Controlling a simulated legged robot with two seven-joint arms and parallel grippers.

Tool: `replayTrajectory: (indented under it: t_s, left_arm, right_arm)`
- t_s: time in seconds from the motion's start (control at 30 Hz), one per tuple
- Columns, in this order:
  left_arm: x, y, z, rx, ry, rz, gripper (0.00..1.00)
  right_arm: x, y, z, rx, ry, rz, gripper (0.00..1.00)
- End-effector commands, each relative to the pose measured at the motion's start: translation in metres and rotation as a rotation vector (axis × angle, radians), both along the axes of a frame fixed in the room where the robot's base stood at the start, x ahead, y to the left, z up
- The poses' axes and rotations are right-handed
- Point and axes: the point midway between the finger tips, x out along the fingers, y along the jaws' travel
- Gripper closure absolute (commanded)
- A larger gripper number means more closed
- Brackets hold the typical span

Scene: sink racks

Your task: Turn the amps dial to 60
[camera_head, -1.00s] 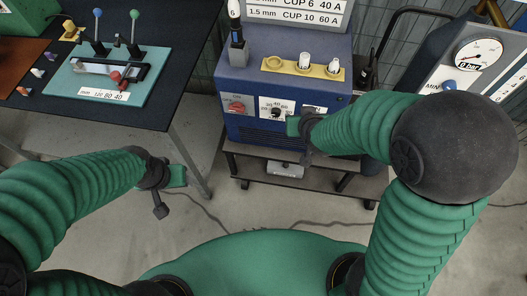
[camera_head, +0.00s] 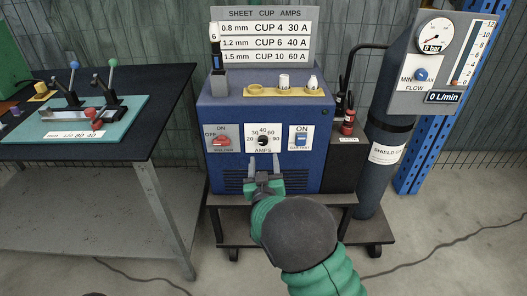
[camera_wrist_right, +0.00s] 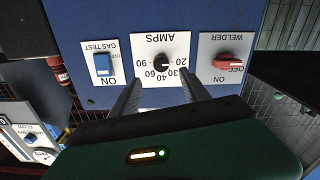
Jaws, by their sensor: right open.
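The black amps dial (camera_head: 263,141) sits on a white plate marked 20, 30, 40, 60 and 90 on the front of the blue welder (camera_head: 230,112). My right gripper (camera_head: 263,161) is open just below the dial in the head view. In the right wrist view, which is upside down, the dial (camera_wrist_right: 162,63) shows beyond and between the fingers of the right gripper (camera_wrist_right: 160,90), apart from them. Nothing is between the fingers. My left gripper is out of view.
The red welder switch (camera_head: 221,141) is left of the dial and the blue gas test switch (camera_head: 301,138) is right of it. A sheet, cup and amps chart (camera_head: 264,41) stands above. A gas cylinder (camera_head: 381,150) stands right, a dark workbench (camera_head: 165,80) left.

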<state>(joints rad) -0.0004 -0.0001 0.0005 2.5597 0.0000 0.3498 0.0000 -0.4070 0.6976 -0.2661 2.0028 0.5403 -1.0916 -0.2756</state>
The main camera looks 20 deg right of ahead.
Motion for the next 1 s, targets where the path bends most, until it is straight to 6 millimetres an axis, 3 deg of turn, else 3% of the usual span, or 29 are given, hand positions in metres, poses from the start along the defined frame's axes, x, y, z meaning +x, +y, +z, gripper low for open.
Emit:
replayTrajectory:
  t_s: [0.1, 0.3, 0.43, 0.7, 1.0]
  left_arm:
    - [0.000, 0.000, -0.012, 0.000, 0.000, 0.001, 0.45]
    - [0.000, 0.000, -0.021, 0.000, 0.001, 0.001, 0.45]
    - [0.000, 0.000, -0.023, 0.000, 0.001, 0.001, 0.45]
    - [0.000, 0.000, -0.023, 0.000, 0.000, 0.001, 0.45]
    - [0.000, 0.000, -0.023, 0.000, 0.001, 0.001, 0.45]
  right_arm:
    - [0.031, -0.010, -0.004, -0.002, -0.002, -0.002, 0.46]
    - [0.069, -0.021, -0.002, 0.000, -0.001, -0.001, 0.46]
    - [0.081, -0.024, -0.001, 0.000, 0.000, 0.000, 0.46]
    - [0.082, -0.024, 0.000, -0.001, 0.001, 0.000, 0.46]
    - [0.082, -0.024, 0.000, 0.000, 0.001, 0.001, 0.85]
